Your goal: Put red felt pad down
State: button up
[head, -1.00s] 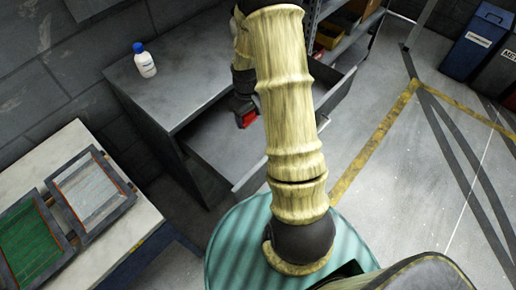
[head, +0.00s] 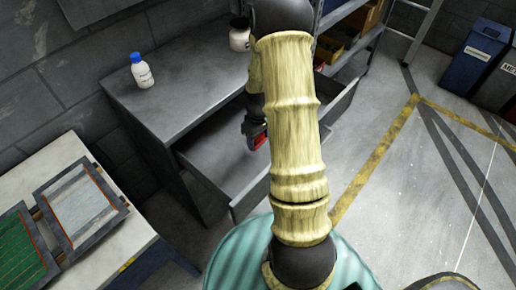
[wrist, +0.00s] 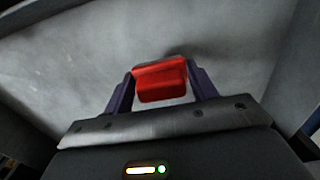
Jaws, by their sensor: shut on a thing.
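The red felt pad (wrist: 161,80) is between the two fingers of my gripper (wrist: 162,88) in the wrist view, and the fingers are shut on it. In the head view my gripper (head: 257,138) hangs over the open drawer (head: 222,155) of the grey cabinet, with a bit of red showing at its tip. The wrist view shows the drawer's pale grey bottom (wrist: 70,62) behind the pad. I cannot tell whether the pad touches the bottom. My arm hides part of the drawer.
A white bottle with a blue cap (head: 141,71) and a jar (head: 240,34) stand on the cabinet top (head: 185,75). A table with framed screens (head: 85,210) is at the left. Shelves and blue bins (head: 474,57) are at the right. The drawer looks otherwise empty where visible.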

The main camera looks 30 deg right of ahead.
aim_at(258, 154)
jog(key=shift+f, duration=0.85)
jog(key=shift+f, duration=1.85)
jog(key=shift+f, duration=0.2)
jog(key=o, duration=0.9)
jog(key=shift+o, duration=0.2)
jog(key=shift+r, duration=0.1)
notch_tip(258, 154, up, 12)
jog(key=shift+r, duration=0.1)
